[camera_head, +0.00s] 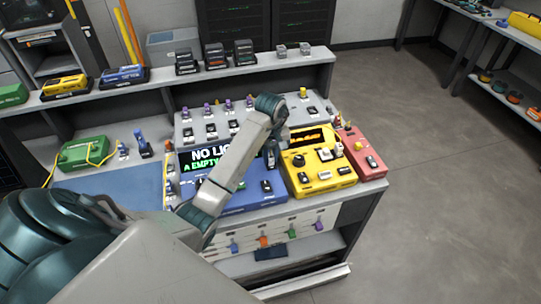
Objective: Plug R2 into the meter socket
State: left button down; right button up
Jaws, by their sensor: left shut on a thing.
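My left arm reaches over the bench from the left and bends down. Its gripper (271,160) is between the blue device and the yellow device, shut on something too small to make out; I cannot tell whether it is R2. The blue device (240,203) has a screen reading "NO LIGHT" and "A EMPTY", partly covered by my arm. The yellow device (325,183) has a dark screen with orange marks and several controls on top. I cannot read a meter socket label on either. My right gripper is not in view.
A red device (360,155) stands at the bench's right end. A grey panel with purple plugs (226,107) lies behind. A green box (84,152) with a yellow cable and a blue mat (120,184) are at left. A shelf (130,91) with several boxes runs along the back.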

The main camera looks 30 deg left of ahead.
pick_arm(q)
jog(key=shift+f, duration=0.25)
jog(key=c, duration=1.3)
grip_release()
jog(key=shift+o, duration=0.2)
jog(key=shift+r, duration=0.15)
notch_tip(320, 180, up, 11)
jog(key=p, duration=1)
jog(key=shift+f, duration=0.2)
